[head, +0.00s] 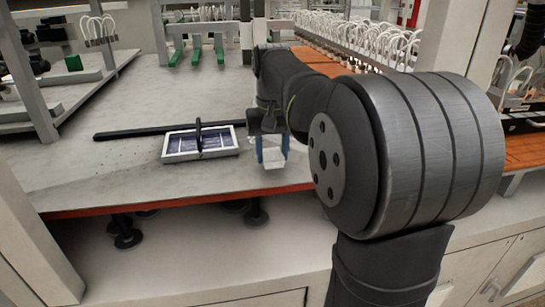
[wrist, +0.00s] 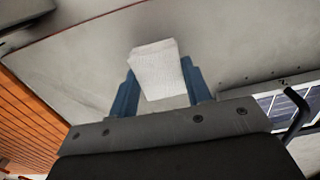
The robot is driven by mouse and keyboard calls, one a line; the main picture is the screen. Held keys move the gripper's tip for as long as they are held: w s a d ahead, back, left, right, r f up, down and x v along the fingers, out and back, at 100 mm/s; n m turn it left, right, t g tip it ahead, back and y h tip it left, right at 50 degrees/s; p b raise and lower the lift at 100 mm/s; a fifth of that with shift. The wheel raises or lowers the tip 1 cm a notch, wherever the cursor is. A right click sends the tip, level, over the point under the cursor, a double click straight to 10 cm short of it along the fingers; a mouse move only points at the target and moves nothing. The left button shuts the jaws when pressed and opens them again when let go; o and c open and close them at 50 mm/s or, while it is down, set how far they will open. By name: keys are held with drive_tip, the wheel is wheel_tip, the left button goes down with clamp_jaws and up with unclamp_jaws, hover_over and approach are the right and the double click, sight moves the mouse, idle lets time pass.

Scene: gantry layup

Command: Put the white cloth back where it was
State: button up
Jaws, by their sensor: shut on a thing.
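The white cloth (wrist: 158,68) is a small, folded, textured piece between the two blue fingers of my gripper (wrist: 162,88) in the wrist view. In the head view the cloth (head: 274,163) shows at the lower end of my gripper (head: 272,152), near the table's front edge. My gripper is shut on the cloth. I cannot tell whether the cloth touches the table (head: 90,175) or hangs just above it.
A white-framed tray with dark panels and a black handle (head: 200,142) lies just left of my gripper. A long black bar (head: 150,131) lies behind it. Green-tipped clamps (head: 197,55) stand at the back. The table's left front is clear.

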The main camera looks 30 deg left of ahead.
sight(272, 153)
drive_tip(key=shift+f, duration=0.9)
drive_tip(key=o, duration=1)
drive_tip(key=shift+f, duration=0.15)
drive_tip(key=shift+c, duration=0.2)
wheel_tip(272, 153, up, 12)
drive_tip(key=shift+r, duration=0.2)
